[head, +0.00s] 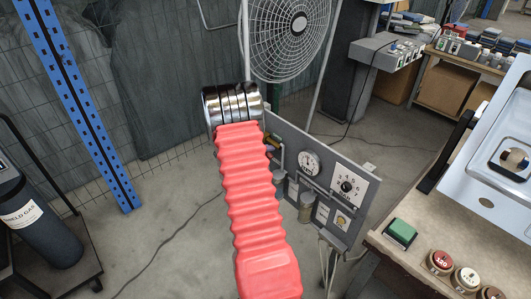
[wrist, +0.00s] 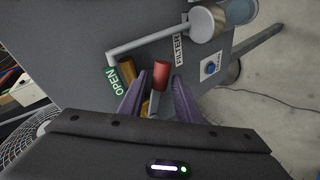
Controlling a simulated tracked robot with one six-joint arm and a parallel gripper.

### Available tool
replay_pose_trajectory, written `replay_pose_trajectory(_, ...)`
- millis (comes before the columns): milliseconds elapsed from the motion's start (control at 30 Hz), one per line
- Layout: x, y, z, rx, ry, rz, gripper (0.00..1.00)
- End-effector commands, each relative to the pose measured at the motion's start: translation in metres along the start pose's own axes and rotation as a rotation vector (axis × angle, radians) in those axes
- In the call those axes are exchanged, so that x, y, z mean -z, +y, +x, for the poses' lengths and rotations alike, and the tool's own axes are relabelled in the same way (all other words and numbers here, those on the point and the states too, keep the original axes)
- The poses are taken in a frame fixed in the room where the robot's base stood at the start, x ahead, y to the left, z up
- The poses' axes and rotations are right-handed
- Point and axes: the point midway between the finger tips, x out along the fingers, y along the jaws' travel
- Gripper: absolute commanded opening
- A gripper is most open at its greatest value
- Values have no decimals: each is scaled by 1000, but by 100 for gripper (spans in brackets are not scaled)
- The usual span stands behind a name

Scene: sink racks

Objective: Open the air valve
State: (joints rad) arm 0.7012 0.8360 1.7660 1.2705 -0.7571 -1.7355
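In the wrist view a lever with a red grip (wrist: 161,75) and a grey metal stem (wrist: 155,103) stands out from the grey panel (wrist: 85,35). I take it for the air valve's handle. A green label reading OPEN (wrist: 114,83) is left of it, beside brass-coloured fittings (wrist: 127,72). My gripper (wrist: 160,78) has two purple fingers, spread apart on either side of the red grip. I cannot tell whether either finger touches it. In the head view the panel (head: 285,133) stands behind my red-sleeved arm, which hides my gripper and the lever.
The panel also bears a gauge (head: 309,162) and a dial (head: 347,186). A workbench (head: 400,245) is at right, a fan (head: 288,35) behind, a gas cylinder (head: 40,225) at left.

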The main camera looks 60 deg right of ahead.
Motion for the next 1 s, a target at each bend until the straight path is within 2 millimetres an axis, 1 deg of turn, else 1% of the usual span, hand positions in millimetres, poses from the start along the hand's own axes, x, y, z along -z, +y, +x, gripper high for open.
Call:
replay_pose_trajectory(33, 5, 5, -8, -8, 8, 3, 37)
replay_pose_trajectory(300, 5, 1, -45, -2, 11, -2, 37)
replay_pose_trajectory(500, 5, -1, -64, 0, 11, -4, 37)
replay_pose_trajectory(633, 4, -1, -69, 1, 11, -4, 37)
replay_pose_trajectory(867, 4, -1, -69, 1, 10, -4, 37)
replay_pose_trajectory(900, 4, -1, -69, 1, 10, -4, 36)
replay_pose_trajectory(1000, 6, -1, -71, 4, 15, -1, 29)
